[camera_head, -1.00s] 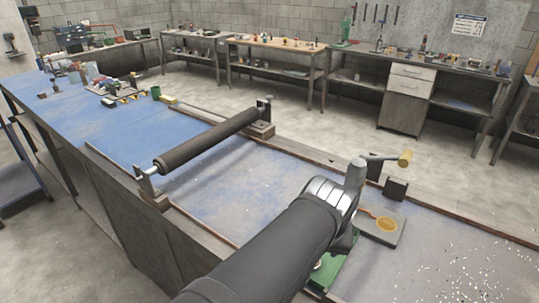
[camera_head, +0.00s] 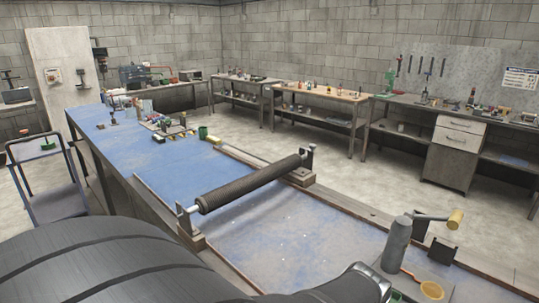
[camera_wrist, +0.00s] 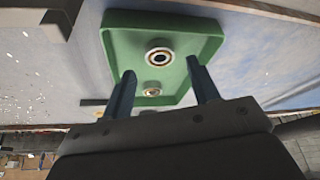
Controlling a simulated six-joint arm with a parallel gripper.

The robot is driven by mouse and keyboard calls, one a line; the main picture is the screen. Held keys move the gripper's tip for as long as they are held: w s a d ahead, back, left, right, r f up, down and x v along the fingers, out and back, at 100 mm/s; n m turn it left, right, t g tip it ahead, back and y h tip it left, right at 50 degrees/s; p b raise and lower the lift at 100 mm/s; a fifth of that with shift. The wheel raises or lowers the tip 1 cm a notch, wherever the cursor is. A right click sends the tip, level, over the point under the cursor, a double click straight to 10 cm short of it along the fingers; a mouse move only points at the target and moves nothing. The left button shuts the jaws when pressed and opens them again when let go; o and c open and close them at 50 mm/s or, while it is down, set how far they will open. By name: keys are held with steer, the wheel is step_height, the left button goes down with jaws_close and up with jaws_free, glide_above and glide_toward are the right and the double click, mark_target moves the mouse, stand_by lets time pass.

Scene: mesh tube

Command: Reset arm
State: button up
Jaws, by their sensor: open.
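A long dark ribbed tube (camera_head: 255,182) lies across the blue bench between two end supports. A grey upright cylinder (camera_head: 397,243) stands at the lower right, beside a crank handle with a yellow knob (camera_head: 455,218). My arm fills the lower left of the head view, and my gripper is hidden there. In the wrist view my gripper (camera_wrist: 160,70) is open, its two blue fingers apart with nothing between them that I can tell is held. Beyond them is a green tray (camera_wrist: 113,47) with two round metal rings (camera_wrist: 159,55); whether the fingers touch it cannot be told.
A round orange-rimmed dish (camera_head: 432,289) with a handle lies on a dark pad at the lower right. A green cup (camera_head: 203,132) and several small parts stand at the bench's far end. A trolley (camera_head: 45,175) is at the left. The blue surface around the tube is mostly clear.

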steer(key=shift+x, duration=1.7)
steer(key=shift+s, duration=0.1)
steer(key=shift+s+r, duration=0.1)
steer(key=shift+r, duration=0.45)
steer(key=v, duration=1.2)
steer(key=x, duration=1.3)
steer(key=shift+s+a+f, duration=0.1)
steer(key=shift+a+f, duration=0.05)
steer(key=shift+f, duration=0.1)
step_height(320, 180, up, 5)
steer(key=shift+s+r, duration=0.1)
steer(key=shift+s, duration=0.1)
steer(key=s+d+r, duration=0.5)
steer(key=s+r, duration=0.1)
steer(key=s, duration=0.4)
steer(key=shift+m, duration=0.8)
steer(key=shift+w+d+r, duration=0.25)
steer(key=shift+d, duration=0.65)
steer(key=shift+w+d+r, duration=0.25)
steer(key=shift+w+d, duration=0.05)
steer(key=shift+d, duration=0.6)
steer(key=shift+w+d+r, duration=0.25)
steer(key=shift+d+r, duration=0.05)
steer(key=shift+d, duration=0.6)
